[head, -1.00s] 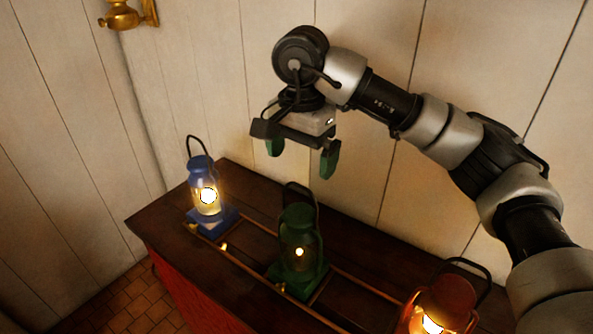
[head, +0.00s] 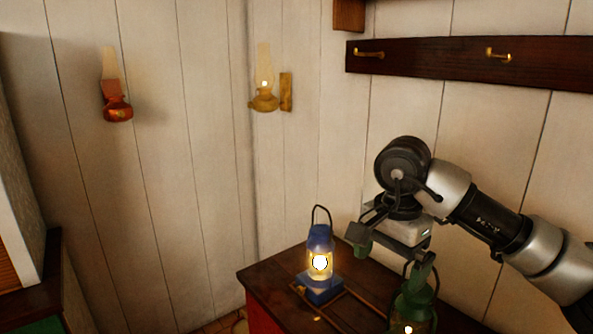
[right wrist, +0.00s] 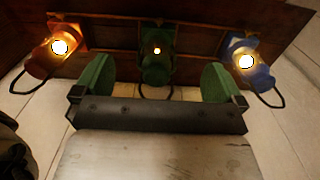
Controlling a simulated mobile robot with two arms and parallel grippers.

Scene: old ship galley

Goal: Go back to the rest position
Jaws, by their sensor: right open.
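My right gripper (head: 392,262) is open and empty, above the wooden cabinet top near the wall. Its two green fingers are spread apart in the right wrist view (right wrist: 157,80). A lit blue lantern (head: 320,240) stands upright on the cabinet, left of the gripper. A green lantern (head: 413,305) stands below the gripper, partly cut off by the bottom edge. In the right wrist view the green lantern (right wrist: 157,66) is between and beyond the fingers, with the blue lantern (right wrist: 250,68) to the right and a lit red lantern (right wrist: 54,50) to the left. My left gripper is out of view.
The dark cabinet top (head: 268,276) has wooden rails between the lanterns. A board with brass hooks (head: 430,60) is on the wall above my arm. A brass lamp (head: 264,92) and a red lamp (head: 116,100) hang on the wall at left. The air left of the cabinet is free.

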